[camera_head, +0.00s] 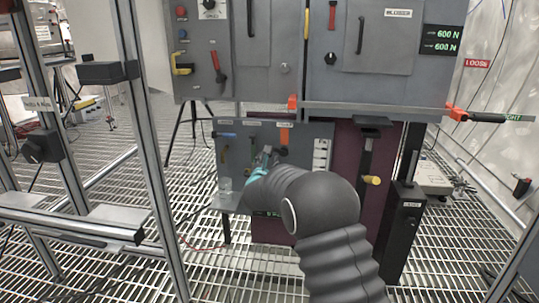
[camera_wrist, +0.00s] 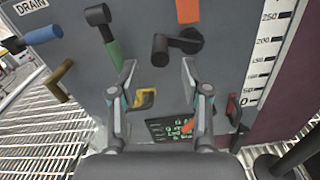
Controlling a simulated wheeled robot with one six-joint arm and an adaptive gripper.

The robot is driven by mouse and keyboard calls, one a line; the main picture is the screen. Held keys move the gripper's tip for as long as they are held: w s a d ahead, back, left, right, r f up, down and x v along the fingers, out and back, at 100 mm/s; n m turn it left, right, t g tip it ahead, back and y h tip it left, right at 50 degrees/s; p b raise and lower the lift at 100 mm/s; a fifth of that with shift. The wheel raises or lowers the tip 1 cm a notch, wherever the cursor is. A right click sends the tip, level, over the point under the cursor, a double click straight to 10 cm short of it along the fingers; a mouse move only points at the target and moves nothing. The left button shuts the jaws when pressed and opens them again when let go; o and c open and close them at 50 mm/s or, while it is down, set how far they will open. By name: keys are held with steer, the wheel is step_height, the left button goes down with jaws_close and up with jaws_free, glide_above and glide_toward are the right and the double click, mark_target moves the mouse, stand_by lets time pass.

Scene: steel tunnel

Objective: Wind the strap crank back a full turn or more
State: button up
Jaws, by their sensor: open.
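A black crank with its hub (camera_wrist: 191,40) on a grey panel shows in the wrist view, just below an orange strap (camera_wrist: 187,10). Its arm ends in a black knob (camera_wrist: 160,50) on the left. My gripper (camera_wrist: 158,78) is open, with one finger on each side of the picture and the knob just beyond and between the tips. I cannot tell if a finger touches it. In the head view my gripper (camera_head: 265,160) is at the lower panel beside the crank (camera_head: 280,152), and my arm partly hides that area. The orange strap (camera_head: 285,134) shows above.
A green-handled black lever (camera_wrist: 110,40) is close to the left finger. A yellow handle (camera_wrist: 145,97) and a red handle (camera_wrist: 235,112) sit lower. A brown handle (camera_wrist: 60,80) sticks out at left. A metal frame (camera_head: 140,150) stands left of my arm.

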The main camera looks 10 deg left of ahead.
steer(key=shift+w+d, duration=0.1)
steer(key=shift+w, duration=2.2)
jaws_close()
